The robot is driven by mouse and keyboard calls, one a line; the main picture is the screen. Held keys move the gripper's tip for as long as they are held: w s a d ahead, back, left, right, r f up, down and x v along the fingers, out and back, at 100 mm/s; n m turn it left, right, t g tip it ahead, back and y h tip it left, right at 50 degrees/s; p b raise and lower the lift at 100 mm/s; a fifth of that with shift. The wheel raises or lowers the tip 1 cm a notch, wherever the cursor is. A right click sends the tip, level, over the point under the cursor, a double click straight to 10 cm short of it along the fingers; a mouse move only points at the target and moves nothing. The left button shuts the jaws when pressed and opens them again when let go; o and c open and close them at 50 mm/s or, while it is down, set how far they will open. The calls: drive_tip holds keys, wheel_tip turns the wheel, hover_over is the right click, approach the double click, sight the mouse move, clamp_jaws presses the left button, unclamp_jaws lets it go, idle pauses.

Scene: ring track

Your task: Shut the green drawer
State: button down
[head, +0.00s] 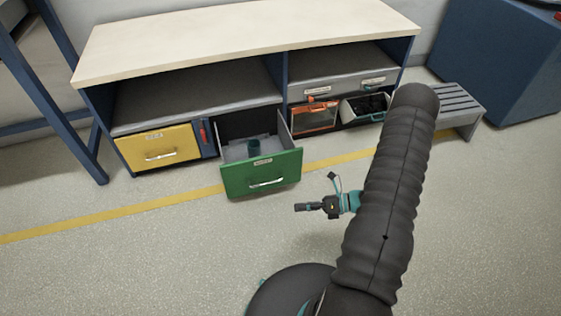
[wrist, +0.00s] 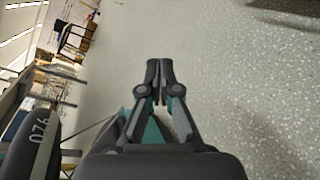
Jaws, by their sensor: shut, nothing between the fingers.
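The green drawer (head: 262,173) stands pulled out of the low cabinet in the head view. Its front has a light handle and a small label, and a dark teal cup-like object (head: 254,147) is inside it. My gripper (head: 298,207) is in front of the drawer, a little to its lower right, apart from it and pointing left. In the wrist view my gripper (wrist: 158,100) has its two fingers together with nothing between them. The drawer cannot be made out in the wrist view.
The cabinet (head: 245,35) also holds a closed yellow drawer (head: 159,148), an orange-framed compartment (head: 314,117) and an open bin (head: 365,108). A grey slatted step (head: 455,105) and a blue block (head: 500,60) stand right. The floor (head: 130,250) in front is clear.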

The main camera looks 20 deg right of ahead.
drive_tip(key=w+d+f+m+t, duration=0.2)
drive_tip(key=w+m+t, duration=0.25)
drive_tip(key=m, duration=0.25)
drive_tip(key=m+t+h, duration=0.2)
drive_tip(key=m+t, duration=0.2)
drive_tip(key=m, duration=0.2)
approach(271, 157)
drive_tip(key=a, duration=0.4)
drive_tip(key=w, duration=0.3)
drive_tip(key=shift+w+g, duration=0.15)
drive_tip(key=shift+g, duration=0.1)
drive_tip(key=shift+w, duration=0.65)
